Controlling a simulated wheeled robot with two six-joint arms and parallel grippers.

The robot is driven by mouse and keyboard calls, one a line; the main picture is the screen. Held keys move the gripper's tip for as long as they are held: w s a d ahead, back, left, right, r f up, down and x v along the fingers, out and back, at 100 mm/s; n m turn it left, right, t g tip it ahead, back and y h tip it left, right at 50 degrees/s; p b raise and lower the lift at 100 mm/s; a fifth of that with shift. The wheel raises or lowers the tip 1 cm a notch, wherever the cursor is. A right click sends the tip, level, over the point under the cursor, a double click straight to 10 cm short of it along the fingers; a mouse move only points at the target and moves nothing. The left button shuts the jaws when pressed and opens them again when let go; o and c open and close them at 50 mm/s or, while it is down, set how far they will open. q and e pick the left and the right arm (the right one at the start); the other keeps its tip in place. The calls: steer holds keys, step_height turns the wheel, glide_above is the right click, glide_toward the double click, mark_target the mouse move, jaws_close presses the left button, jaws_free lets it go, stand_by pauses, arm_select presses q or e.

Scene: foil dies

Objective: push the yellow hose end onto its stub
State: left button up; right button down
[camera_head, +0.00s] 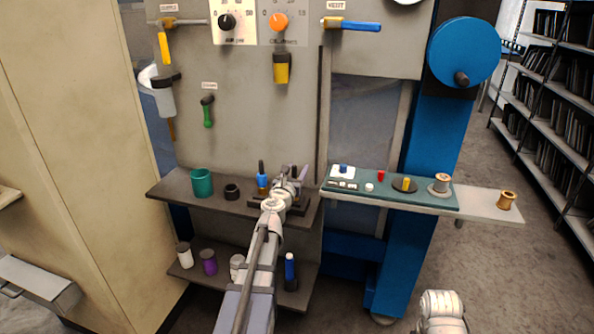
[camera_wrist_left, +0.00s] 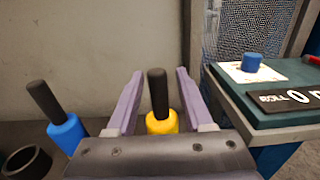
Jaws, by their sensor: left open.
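In the left wrist view a yellow piece with a black rod rising from it (camera_wrist_left: 160,122) stands upright between my left fingers. It looks like the yellow hose end, but I cannot tell for sure. My left gripper (camera_wrist_left: 159,73) is open, with a finger on each side and visible gaps. In the head view the left gripper (camera_head: 297,174) is over the upper shelf, and it hides the yellow piece. A similar blue piece with a black rod (camera_wrist_left: 67,130) stands to the left; it also shows in the head view (camera_head: 262,181). I cannot make out a stub. The right gripper is out of view.
The upper shelf (camera_head: 226,207) holds a teal cup (camera_head: 201,183) and a dark ring (camera_head: 232,191). A green board (camera_head: 420,198) with small parts is to the right. The lower shelf holds several small items. A panel with knobs and handles (camera_head: 240,110) stands behind.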

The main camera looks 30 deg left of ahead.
arm_select(q)
steer(key=shift+s, duration=0.1)
steer(key=v, duration=0.7)
steer(key=shift+s, duration=0.35)
